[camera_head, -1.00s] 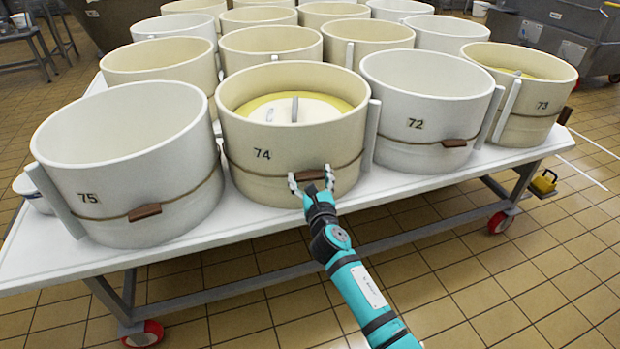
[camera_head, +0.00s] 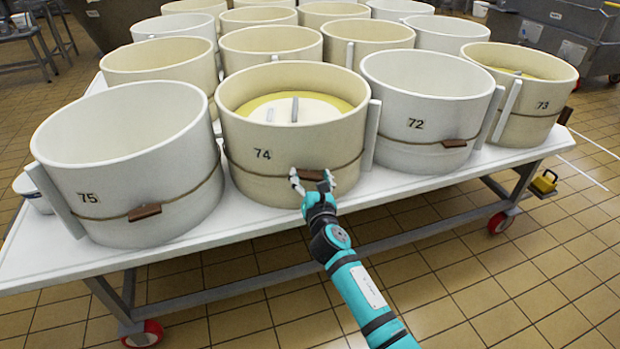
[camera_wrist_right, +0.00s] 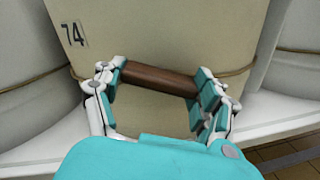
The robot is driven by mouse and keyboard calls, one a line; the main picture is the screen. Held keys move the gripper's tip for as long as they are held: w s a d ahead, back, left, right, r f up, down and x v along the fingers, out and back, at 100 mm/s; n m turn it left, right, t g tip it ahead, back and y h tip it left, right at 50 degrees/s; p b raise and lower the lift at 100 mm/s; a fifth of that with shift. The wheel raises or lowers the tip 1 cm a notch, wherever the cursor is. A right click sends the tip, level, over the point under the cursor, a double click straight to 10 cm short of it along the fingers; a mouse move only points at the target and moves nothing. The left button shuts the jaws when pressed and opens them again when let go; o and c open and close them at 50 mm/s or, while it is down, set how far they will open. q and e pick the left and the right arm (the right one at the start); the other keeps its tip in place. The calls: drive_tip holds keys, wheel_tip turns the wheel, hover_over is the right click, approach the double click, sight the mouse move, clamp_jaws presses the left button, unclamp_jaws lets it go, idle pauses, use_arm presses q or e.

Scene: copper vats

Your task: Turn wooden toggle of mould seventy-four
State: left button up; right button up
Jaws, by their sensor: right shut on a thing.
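Mould seventy-four (camera_head: 250,150) is a cream round tub with a yellow content and a pale lid inside, at the front of the table. A cord runs round it to a brown wooden toggle (camera_head: 311,175) on its front. In the right wrist view the toggle (camera_wrist_right: 158,80) lies slightly tilted, its right end lower. My right gripper (camera_head: 312,180) is at the toggle, and its fingers are shut on the toggle's two ends, as the right wrist view also shows (camera_wrist_right: 158,90). My left gripper is not in view.
Mould 75 (camera_head: 130,150) stands close on the left and mould 72 (camera_head: 420,120) close on the right, each with its own toggle. More moulds stand behind. The white table (camera_head: 225,224) has a narrow clear strip along its front edge.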

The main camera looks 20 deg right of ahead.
drive_tip(key=shift+m, duration=1.9)
drive_tip(key=m, duration=0.5)
drive_tip(key=shift+a+b, duration=0.1)
drive_tip(key=shift+b, duration=0.2)
drive_tip(key=m, duration=0.4)
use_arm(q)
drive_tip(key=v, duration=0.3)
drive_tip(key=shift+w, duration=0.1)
use_arm(e)
drive_tip(key=shift+m, duration=0.3)
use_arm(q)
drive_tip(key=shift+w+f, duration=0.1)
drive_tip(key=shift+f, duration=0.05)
use_arm(e)
drive_tip(key=shift+m, duration=0.3)
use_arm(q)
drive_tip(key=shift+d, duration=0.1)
use_arm(e)
drive_tip(key=o, duration=1.2)
drive_tip(key=shift+c, duration=0.2)
